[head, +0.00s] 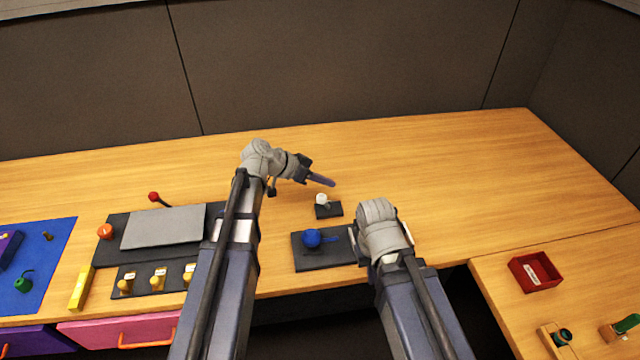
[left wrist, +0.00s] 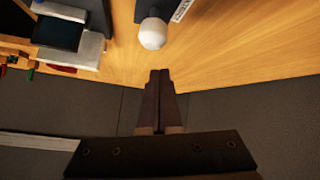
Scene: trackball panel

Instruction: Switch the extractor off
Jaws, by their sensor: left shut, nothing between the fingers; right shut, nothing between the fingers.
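A lever with a white ball knob (head: 321,199) stands on a small black base (head: 329,212) near the middle of the table. Its white knob (left wrist: 152,33) also shows in the left wrist view, just beyond my fingertips, with a pale label (left wrist: 181,10) beside it. I cannot read the label, so I cannot tell which control is the extractor's. My left gripper (head: 322,180) is shut and empty, above and behind the knob, apart from it. My right gripper (head: 354,244) is shut beside the blue trackball's panel; its fingers are mostly hidden by its wrist.
A blue trackball (head: 312,238) sits on a dark plate (head: 320,260) in front of the knob. Several yellow switches (head: 157,280), a grey plate (head: 163,228) and a red-knobbed lever (head: 154,197) are at left. A red tray (head: 535,271) is at right. The back table is clear.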

